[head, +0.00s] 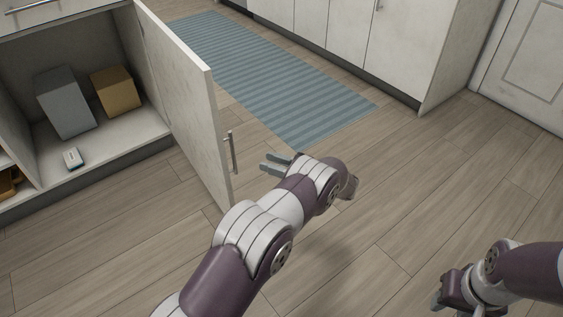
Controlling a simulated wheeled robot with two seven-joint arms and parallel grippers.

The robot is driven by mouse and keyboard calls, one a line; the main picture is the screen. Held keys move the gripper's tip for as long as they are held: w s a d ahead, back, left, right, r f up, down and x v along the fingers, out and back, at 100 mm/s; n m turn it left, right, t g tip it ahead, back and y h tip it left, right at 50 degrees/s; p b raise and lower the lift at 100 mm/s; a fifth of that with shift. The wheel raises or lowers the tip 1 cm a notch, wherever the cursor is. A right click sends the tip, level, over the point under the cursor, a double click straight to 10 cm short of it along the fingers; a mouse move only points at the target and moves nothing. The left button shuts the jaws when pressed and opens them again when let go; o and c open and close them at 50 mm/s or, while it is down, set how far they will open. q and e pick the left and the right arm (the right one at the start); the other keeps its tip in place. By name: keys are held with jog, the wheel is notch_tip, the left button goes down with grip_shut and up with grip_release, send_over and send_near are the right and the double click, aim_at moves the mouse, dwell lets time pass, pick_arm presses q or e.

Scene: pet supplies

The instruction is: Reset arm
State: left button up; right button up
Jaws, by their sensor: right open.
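My left arm reaches up from the bottom middle of the head view. Its gripper (272,162) points left, with two grey fingers apart and nothing visible between them. It is just right of the bar handle (231,153) on the open cabinet door (185,100); I cannot tell whether they touch. My right gripper (438,300) is low at the right, over the floor, open, with no object visible in it. Its fingers are small and partly hidden by its own body.
The open cabinet (110,145) at left holds a grey box (65,103), a yellow box (116,91) and a small white item (73,158). A blue striped mat (270,85) lies behind. White cabinets (400,45) stand at the back. The wooden floor (420,190) at right is clear.

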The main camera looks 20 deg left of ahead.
pick_arm(q)
jog(key=shift+d, duration=0.3)
pick_arm(e)
jog(key=shift+d+r, duration=0.1)
jog(key=shift+d, duration=0.35)
